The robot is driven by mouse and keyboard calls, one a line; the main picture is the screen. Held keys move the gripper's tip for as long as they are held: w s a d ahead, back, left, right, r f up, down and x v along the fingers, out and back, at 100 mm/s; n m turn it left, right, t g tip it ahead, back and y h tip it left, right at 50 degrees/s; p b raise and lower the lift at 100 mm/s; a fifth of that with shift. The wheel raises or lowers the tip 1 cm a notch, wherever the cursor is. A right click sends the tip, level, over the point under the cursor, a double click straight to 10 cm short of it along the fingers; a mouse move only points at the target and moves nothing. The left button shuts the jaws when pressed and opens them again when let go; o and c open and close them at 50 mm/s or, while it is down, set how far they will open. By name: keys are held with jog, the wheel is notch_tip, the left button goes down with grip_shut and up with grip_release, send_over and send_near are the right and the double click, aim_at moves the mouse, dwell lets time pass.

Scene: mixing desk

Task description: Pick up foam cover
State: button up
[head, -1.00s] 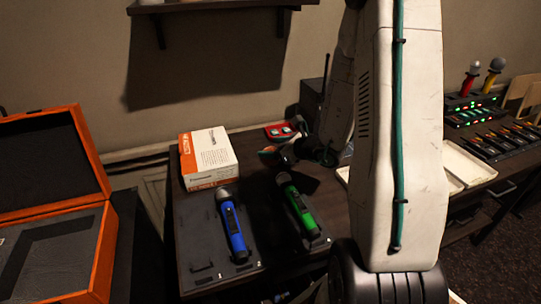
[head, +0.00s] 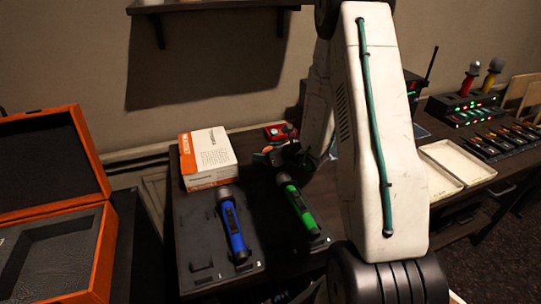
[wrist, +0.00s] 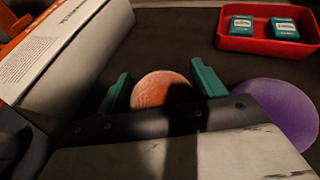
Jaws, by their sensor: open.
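An orange, round foam cover (wrist: 160,90) lies on the dark desk in the wrist view. My gripper (wrist: 160,84) is open, with one teal finger on the left and one on the right of the orange cover. A purple, round foam cover (wrist: 281,110) lies to the right, outside the fingers, its lower left edge hidden by my gripper's body. In the head view my gripper (head: 272,154) is low over the back of the desk, behind the microphones. The covers are mostly hidden there by my gripper and arm.
A white-and-orange box (head: 209,158) stands left of my gripper. A red tray (wrist: 262,42) with small teal boxes is behind the covers. Blue (head: 233,228) and green (head: 300,208) microphones lie in front. An orange case (head: 88,247) stands open at left. A pale tray (head: 428,182) is at right.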

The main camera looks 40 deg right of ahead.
jog(key=c, duration=0.7)
jog(key=shift+r, duration=0.1)
